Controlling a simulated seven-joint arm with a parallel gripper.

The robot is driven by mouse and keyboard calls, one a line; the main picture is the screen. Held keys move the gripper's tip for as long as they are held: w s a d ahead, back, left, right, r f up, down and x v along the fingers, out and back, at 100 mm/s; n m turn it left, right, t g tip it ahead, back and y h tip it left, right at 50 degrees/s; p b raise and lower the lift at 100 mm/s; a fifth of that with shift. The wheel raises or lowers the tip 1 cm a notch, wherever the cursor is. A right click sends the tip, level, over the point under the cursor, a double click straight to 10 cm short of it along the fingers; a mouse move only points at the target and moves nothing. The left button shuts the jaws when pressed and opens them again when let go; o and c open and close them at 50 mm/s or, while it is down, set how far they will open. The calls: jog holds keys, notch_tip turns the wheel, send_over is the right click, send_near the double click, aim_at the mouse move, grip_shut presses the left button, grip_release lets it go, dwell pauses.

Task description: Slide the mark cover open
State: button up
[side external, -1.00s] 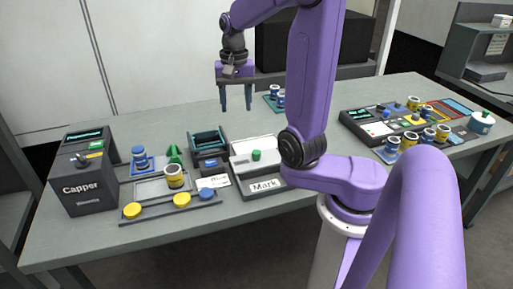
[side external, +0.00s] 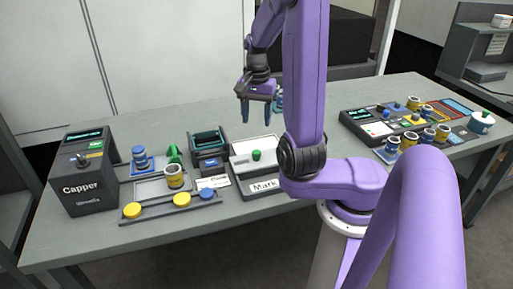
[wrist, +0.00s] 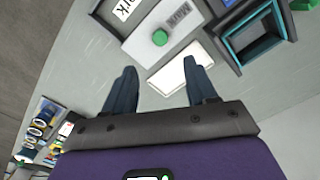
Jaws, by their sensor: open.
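The mark cover (side external: 268,151) is a pale sliding plate with a green knob (side external: 257,155) on top, lying on the dark-framed station labelled "Mark" (side external: 264,186). In the wrist view the cover (wrist: 148,42) and its green knob (wrist: 160,38) show at the top, beyond my fingers. My gripper (side external: 257,122) is open and empty, pointing down above and behind the cover, apart from the knob. In the wrist view my gripper (wrist: 162,82) has its two fingers spread with a gap between them.
A dark machine with a teal-edged opening (side external: 207,140) stands just left of the cover. The Capper (side external: 85,180) and a tray with jars (side external: 172,198) are further left. A control panel with several jars (side external: 385,125) is at right. The table behind the cover is mostly clear.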

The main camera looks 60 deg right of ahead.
aim_at(257, 151)
notch_tip(257, 151, down, 11)
jog(key=shift+f, duration=0.2)
dwell(0.3)
grip_shut()
